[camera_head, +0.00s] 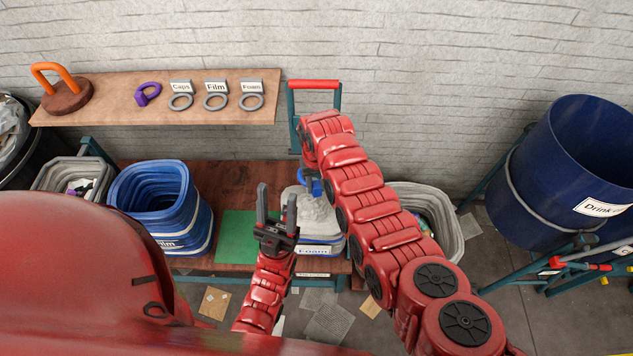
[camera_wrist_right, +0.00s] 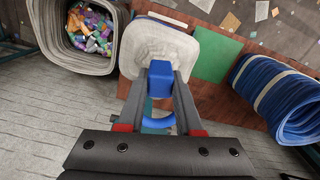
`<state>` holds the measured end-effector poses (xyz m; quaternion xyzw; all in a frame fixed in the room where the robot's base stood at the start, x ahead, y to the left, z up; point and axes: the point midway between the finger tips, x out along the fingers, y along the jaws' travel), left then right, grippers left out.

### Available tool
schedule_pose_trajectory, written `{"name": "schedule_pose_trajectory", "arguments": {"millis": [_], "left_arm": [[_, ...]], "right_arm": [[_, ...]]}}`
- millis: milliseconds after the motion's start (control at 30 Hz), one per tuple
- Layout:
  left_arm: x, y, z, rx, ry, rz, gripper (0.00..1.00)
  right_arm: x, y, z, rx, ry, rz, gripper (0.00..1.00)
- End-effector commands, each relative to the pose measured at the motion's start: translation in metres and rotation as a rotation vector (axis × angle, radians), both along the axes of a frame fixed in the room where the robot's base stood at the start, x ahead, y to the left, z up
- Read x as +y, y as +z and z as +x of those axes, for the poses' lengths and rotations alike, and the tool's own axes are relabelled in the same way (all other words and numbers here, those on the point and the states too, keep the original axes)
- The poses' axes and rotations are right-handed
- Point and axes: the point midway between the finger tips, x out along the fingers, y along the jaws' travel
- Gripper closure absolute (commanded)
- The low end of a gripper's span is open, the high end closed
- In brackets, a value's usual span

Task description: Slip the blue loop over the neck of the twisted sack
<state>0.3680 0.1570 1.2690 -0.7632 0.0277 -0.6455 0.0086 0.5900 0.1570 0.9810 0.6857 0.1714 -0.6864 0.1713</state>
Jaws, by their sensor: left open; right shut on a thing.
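The sack (camera_head: 318,217) is grey-white and bulging, in a container labelled Foam on the wooden bench; its pale top also shows in the right wrist view (camera_wrist_right: 160,42). My right gripper (camera_head: 312,188) is above the sack's back part, shut on the blue loop (camera_head: 314,186). In the right wrist view the loop's square tab (camera_wrist_right: 160,79) is between the fingers, with part of its ring below. The gripper hides much of the neck, and I cannot tell whether the ring is around it. My left gripper (camera_head: 277,212) is open and empty, just left of the sack.
A shelf (camera_head: 150,112) along the wall carries tagged grey rings. A grey bin (camera_head: 440,212) with mixed scraps is right of the bench.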

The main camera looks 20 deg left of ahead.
Motion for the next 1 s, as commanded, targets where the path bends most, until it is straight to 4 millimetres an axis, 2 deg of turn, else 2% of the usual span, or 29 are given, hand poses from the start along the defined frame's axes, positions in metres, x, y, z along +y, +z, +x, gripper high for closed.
{"name": "schedule_pose_trajectory", "arguments": {"millis": [1000], "left_arm": [[0.0,-0.065,0.0,0.0,0.0,0.0,0.5]], "right_arm": [[0.0,-0.081,0.001,-0.002,-0.001,0.001,1.0]]}}
